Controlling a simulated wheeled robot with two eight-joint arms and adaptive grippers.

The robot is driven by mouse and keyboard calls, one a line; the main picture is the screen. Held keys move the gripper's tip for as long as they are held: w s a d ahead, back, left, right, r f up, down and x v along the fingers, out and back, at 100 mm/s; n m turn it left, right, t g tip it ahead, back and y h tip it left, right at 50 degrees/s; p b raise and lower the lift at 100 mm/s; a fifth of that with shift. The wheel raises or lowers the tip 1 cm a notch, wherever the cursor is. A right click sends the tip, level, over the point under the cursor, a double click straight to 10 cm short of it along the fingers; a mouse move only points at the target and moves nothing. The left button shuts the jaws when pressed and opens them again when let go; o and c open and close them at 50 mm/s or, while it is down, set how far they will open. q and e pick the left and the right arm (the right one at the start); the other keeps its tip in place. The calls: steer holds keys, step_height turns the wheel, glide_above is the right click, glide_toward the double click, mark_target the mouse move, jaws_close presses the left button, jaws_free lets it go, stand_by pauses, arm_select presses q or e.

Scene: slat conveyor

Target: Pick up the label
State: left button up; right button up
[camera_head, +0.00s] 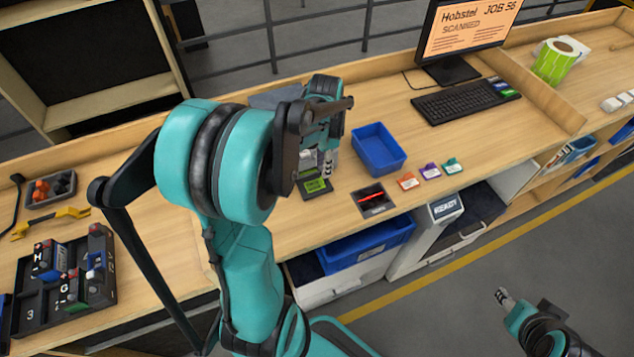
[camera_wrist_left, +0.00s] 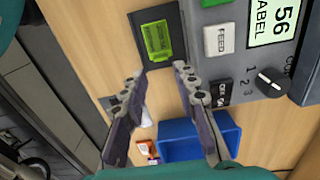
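The green label (camera_head: 316,185) lies on a small dark plate at the front of the table, just below my left gripper (camera_head: 322,168) in the head view. In the left wrist view the label (camera_wrist_left: 157,41) shows whole on its plate. My left gripper (camera_wrist_left: 156,75) is open there, its two fingers apart with nothing between them, and the label is beyond the fingertips. A grey label printer (camera_wrist_left: 240,65) with a FEED button, a knob and a screen reading 56 LABEL stands beside the plate. My right gripper (camera_head: 503,297) is low at the right, away from the table, its fingers too small to judge.
A blue bin (camera_head: 378,150) stands right of the plate. A scanner pad (camera_head: 372,200) with a red line and three small coloured tags (camera_head: 430,172) lie near the front edge. A keyboard (camera_head: 464,102) and monitor are behind. A black rack (camera_head: 65,275) stands at left.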

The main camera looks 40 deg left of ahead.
mark_target(322, 179)
arm_select(q)
step_height(322, 179, down, 6)
steer(key=shift+s+a+b, duration=0.1)
steer(key=shift+a+b, duration=0.05)
steer(key=shift+b, duration=0.65)
steer(key=c, duration=0.4)
